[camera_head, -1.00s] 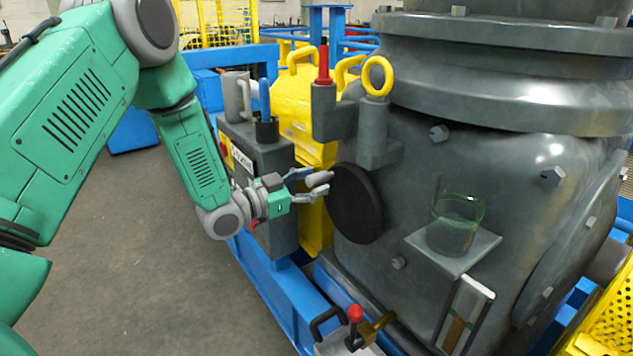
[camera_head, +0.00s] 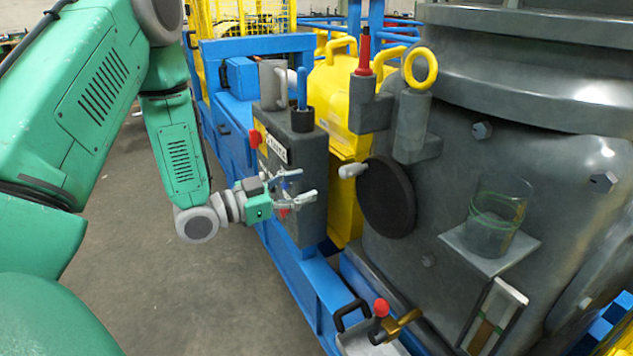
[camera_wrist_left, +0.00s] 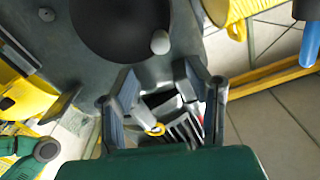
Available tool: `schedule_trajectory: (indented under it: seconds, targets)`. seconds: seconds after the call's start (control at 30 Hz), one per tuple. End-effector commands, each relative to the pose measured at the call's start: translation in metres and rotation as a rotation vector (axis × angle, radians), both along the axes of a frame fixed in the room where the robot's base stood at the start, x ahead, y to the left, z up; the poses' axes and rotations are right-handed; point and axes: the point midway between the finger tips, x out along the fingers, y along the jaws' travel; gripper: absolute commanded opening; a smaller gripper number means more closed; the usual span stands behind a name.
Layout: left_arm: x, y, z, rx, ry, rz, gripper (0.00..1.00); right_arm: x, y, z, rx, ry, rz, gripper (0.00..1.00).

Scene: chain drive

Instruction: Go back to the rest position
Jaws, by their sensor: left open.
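My left gripper (camera_head: 304,186) is open and empty in the head view. It is in front of the dark grey control box (camera_head: 300,150), to the left of the black handwheel (camera_head: 388,200). The handwheel's light grey knob (camera_head: 352,170) is clear of the fingers. In the left wrist view, my open left gripper (camera_wrist_left: 163,80) has nothing between its fingertips; the handwheel (camera_wrist_left: 115,22) and its knob (camera_wrist_left: 160,42) are ahead of it. The right gripper does not show in either view.
A glass beaker (camera_head: 497,217) stands on a small shelf on the grey machine. A red-knobbed lever (camera_head: 381,308) sits low in front. The floor (camera_head: 240,300) at left is clear.

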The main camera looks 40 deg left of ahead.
Motion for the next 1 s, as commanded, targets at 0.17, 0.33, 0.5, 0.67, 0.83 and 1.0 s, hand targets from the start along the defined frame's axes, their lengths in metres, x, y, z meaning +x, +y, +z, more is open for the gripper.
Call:
schedule_trajectory:
  seconds: [0.17,0.33,0.5,0.67,0.83,1.0]
  targets:
    - [0.000,0.000,0.000,0.000,0.000,0.000,0.44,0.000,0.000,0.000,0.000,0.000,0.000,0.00]
    - [0.001,-0.007,-0.013,0.003,0.059,0.009,0.44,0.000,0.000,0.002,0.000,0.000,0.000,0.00]
    - [-0.013,-0.044,-0.090,0.023,0.401,0.081,0.44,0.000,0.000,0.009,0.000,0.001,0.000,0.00]
    - [-0.082,-0.084,-0.184,0.054,0.850,0.201,0.44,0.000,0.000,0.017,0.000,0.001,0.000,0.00]
    - [-0.181,-0.111,-0.241,0.100,1.238,0.329,0.44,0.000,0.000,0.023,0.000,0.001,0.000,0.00]
    - [-0.251,-0.123,-0.259,0.139,1.461,0.422,0.44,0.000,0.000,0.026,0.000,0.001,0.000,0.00]
